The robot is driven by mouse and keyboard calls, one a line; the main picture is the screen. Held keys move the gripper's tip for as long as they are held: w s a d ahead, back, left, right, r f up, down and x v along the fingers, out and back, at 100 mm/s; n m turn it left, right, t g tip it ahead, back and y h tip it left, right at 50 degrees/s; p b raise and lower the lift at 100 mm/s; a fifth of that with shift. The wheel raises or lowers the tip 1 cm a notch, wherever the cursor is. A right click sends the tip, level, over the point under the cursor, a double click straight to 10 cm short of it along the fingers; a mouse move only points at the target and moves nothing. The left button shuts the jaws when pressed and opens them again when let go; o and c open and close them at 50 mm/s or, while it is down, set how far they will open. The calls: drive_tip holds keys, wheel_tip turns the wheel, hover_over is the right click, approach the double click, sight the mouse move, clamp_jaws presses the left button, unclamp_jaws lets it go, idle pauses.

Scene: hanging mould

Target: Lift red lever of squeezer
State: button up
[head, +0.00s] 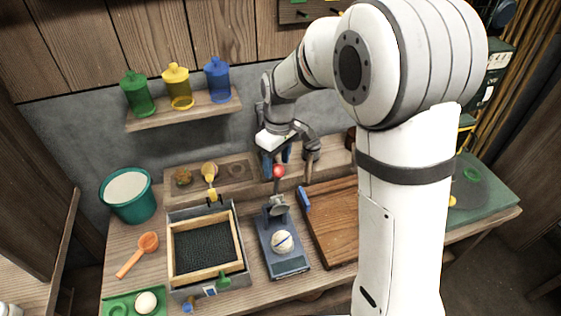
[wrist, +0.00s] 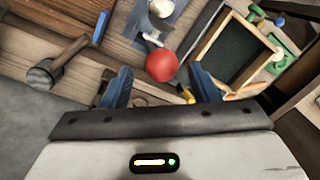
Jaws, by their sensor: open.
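The squeezer (head: 285,262) stands on the bench between a framed tray and a wooden board, with a pale ball in it. Its lever ends in a red ball knob (head: 278,171) at the back. In the wrist view the red knob (wrist: 162,65) lies just beyond and between my two blue fingertips, and part of the squeezer body (wrist: 160,12) shows behind it. My gripper (wrist: 158,88) is open and empty, close to the knob. In the head view my gripper (head: 276,160) hangs above the back of the squeezer, and its fingers are partly hidden.
A framed mesh tray (head: 172,254) is left of the squeezer. A wooden board (head: 335,225) with a blue handle is on the right. A mallet (head: 311,155) stands near my gripper's right side. A teal bucket (head: 130,205) and an orange scoop (head: 137,255) are farther left.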

drive_tip(key=shift+f, duration=0.6)
clamp_jaws()
